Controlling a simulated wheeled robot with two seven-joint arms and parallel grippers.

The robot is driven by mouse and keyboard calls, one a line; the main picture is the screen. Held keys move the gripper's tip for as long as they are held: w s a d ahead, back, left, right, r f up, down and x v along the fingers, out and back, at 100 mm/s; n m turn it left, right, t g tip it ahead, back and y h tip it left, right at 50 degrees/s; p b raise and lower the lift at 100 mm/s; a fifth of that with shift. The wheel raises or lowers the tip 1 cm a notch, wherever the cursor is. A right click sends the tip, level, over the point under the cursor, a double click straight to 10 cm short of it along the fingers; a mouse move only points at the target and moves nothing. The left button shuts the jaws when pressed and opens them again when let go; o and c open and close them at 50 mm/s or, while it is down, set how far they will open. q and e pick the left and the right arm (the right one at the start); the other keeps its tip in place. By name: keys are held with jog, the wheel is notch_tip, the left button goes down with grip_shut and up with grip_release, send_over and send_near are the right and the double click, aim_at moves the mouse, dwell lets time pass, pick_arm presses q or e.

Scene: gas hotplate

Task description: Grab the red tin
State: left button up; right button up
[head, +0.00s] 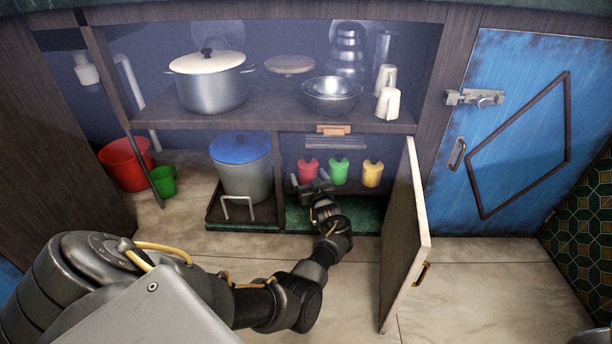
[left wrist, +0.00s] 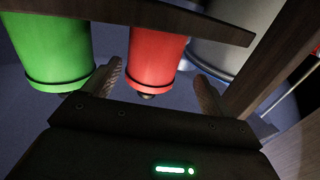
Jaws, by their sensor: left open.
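The red tin (head: 308,169) stands at the left of a row of three tins in the small lower compartment of the cabinet. My left gripper (head: 310,186) reaches into this compartment, just in front of the red tin, and partly covers its lower part. In the left wrist view, which looks upside down, the red tin (left wrist: 157,62) shows between the two open fingers of the left gripper (left wrist: 160,88). I cannot tell how far it reaches between them. No grip on it shows. My right gripper is not in view.
The green tin (head: 338,170) stands close to the right of the red one, then the yellow tin (head: 372,173). A blue-lidded pot (head: 241,172) stands left, behind a divider. The open cabinet door (head: 405,240) stands right of my arm. A dark board (left wrist: 150,14) crosses before the tins.

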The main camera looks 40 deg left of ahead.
aim_at(311, 174)
pick_arm(q)
jog(key=shift+w+a+f+b, duration=0.1)
jog(key=shift+w+a+b, duration=0.15)
jog(key=shift+w+a, duration=0.25)
jog(key=shift+w+a+f+b, duration=0.1)
jog(key=shift+w+a+b, duration=0.2)
jog(key=shift+w, duration=0.3)
jog(key=shift+w+r, duration=0.1)
jog(key=shift+w, duration=0.25)
jog(key=shift+w+d, duration=0.15)
jog(key=shift+s+a+r, duration=0.1)
jog(key=shift+s+a, duration=0.15)
jog(key=shift+c, duration=0.9)
jog(key=shift+a, duration=0.15)
jog(key=shift+c, duration=1.2)
jog(key=c, duration=0.7)
